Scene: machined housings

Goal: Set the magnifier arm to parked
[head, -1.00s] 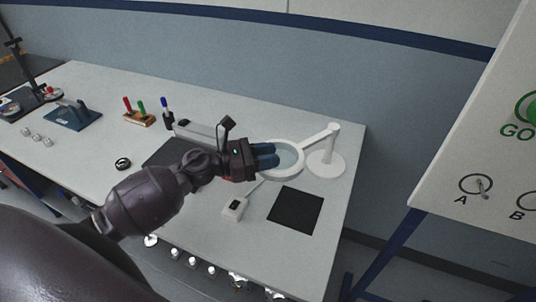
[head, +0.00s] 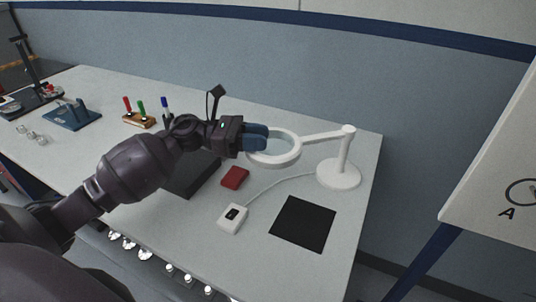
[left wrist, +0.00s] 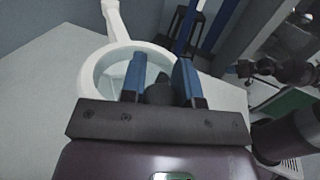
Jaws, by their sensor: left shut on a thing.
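The white magnifier arm has a round lens ring (head: 273,148) on a thin bar (head: 322,136) that runs to a post on a round base (head: 339,174) at the table's right end. The ring hangs over the table, left of the post; it also shows in the left wrist view (left wrist: 97,72). My left gripper (head: 262,138) is at the ring's left side. Its blue fingers (left wrist: 160,85) are shut on a dark grip piece at the ring's near edge, partly hidden between them. A dark arm, likely my right, shows at the right of the left wrist view; its fingers are unclear.
A black square mat (head: 303,223), a white corded box (head: 233,217) and a red block (head: 235,177) lie below the ring. A marker holder (head: 139,119) stands at the back left. A white panel (head: 495,190) stands to the right of the table.

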